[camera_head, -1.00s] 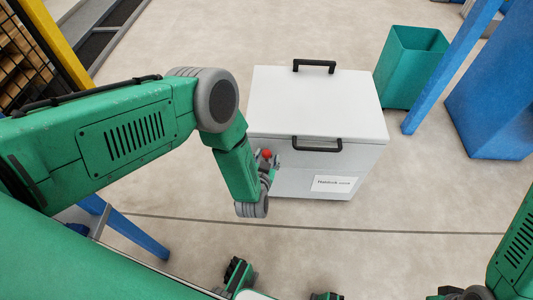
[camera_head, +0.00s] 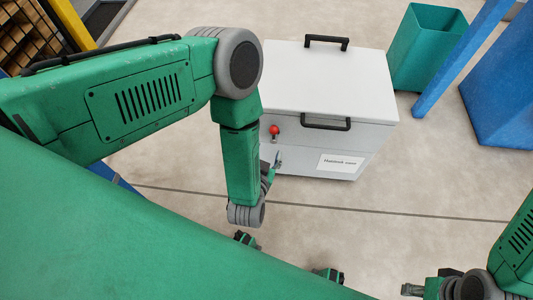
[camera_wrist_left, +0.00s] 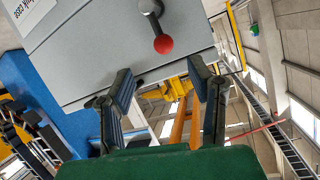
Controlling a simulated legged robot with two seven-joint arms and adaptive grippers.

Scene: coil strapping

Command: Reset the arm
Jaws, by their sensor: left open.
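My left arm reaches in from the left, and its gripper (camera_head: 272,167) is beside the front of a white-grey case (camera_head: 335,78). In the left wrist view the two fingers (camera_wrist_left: 161,88) are apart with nothing between them. A red-knobbed lever (camera_head: 274,131) is on the case front, left of the label, and it also shows in the left wrist view (camera_wrist_left: 162,42), beyond the fingers and apart from them. The case lid is down. My right gripper (camera_head: 412,290) is at the bottom right, small and partly hidden by its own arm.
A teal bin (camera_head: 425,50) stands right of the case, beside a blue post (camera_head: 450,60) and a larger blue block (camera_head: 510,85). A dark rack with a yellow post (camera_head: 70,25) is at top left. The floor (camera_head: 420,175) in front of the case is clear.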

